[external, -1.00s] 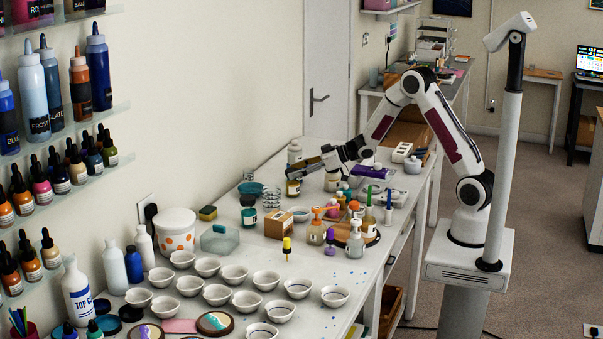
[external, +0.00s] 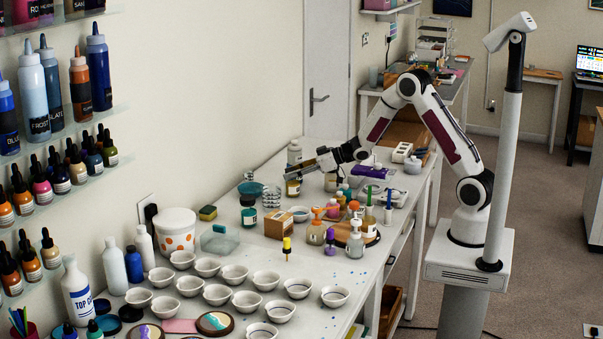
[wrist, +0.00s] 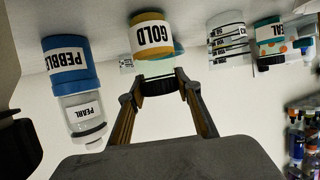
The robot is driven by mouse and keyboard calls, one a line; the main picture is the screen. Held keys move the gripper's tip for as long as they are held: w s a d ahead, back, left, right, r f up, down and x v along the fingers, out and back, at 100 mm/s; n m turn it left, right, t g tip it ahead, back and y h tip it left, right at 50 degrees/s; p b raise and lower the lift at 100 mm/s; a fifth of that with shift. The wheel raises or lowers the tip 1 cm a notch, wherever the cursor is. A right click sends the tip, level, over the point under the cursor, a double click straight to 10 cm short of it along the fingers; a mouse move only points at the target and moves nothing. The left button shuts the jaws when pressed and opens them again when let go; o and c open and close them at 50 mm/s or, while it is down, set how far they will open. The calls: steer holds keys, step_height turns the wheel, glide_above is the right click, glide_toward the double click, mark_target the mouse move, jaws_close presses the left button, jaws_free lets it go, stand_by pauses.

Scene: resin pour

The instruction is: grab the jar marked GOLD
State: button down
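The jar marked GOLD (wrist: 152,36) shows upside down at the top middle of the wrist view, with a yellow body and a white label.
A blue PEBBLE jar (wrist: 68,60) and a PEARL bottle (wrist: 83,112) stand to one side in the wrist view. Clear stacked cups (wrist: 230,40) and a teal-labelled jar (wrist: 270,38) stand to the other. White bowls (external: 234,274) crowd the front of the bench.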

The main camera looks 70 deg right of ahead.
steer(key=shift+r, duration=0.1)
steer(key=shift+r, duration=4.9)
steer(key=shift+a, duration=0.1)
